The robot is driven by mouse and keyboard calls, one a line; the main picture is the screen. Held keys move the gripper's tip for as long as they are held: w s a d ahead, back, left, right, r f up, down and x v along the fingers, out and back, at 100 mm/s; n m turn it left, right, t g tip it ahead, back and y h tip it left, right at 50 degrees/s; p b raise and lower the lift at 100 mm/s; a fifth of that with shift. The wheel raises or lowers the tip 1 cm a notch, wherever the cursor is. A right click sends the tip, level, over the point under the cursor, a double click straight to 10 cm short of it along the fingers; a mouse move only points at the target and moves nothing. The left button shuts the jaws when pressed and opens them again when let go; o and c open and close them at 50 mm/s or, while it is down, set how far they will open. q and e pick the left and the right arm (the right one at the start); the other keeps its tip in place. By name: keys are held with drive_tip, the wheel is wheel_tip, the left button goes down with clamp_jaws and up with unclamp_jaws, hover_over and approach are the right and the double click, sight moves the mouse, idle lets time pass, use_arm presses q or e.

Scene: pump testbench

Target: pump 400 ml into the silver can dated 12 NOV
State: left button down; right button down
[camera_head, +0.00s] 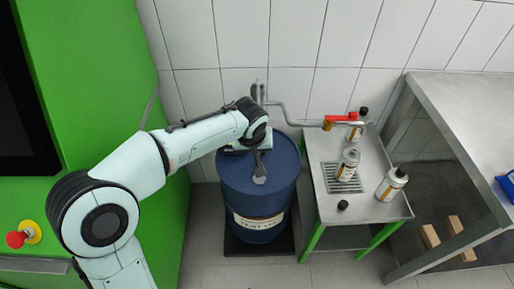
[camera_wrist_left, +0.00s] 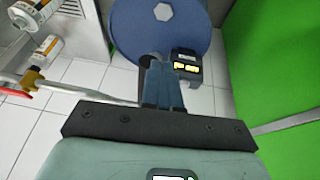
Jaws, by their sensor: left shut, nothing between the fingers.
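A blue drum (camera_head: 232,185) stands against the tiled wall. My left gripper (camera_head: 258,160) is over its top, shut and empty; its closed fingers show in the left wrist view (camera_wrist_left: 163,85). A small dark meter with a lit yellow display (camera_wrist_left: 187,65) is beside the fingers; its reading is not legible. A pipe runs right to a spout with a red valve handle (camera_head: 341,117). One silver can (camera_head: 347,165) stands on the drain grate below the spout. A second can (camera_head: 391,184) is to its right, a third (camera_head: 357,130) behind. Their dates are unreadable. My right gripper is out of view.
The cans stand on a small steel table (camera_head: 375,207) with green legs. A loose black cap (camera_head: 343,205) lies near its front. A larger steel bench (camera_head: 465,120) is at the right. A green cabinet (camera_head: 100,60) with a red button (camera_head: 16,239) is at the left.

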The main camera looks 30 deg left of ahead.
use_arm(q)
drive_tip(key=s+r, duration=0.1)
drive_tip(key=s+d+r, duration=0.1)
drive_tip(key=s+r, duration=0.1)
drive_tip(key=shift+d+r, duration=0.2)
drive_tip(key=shift+r, duration=0.1)
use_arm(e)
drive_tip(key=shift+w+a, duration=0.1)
use_arm(q)
drive_tip(key=shift+w, duration=0.1)
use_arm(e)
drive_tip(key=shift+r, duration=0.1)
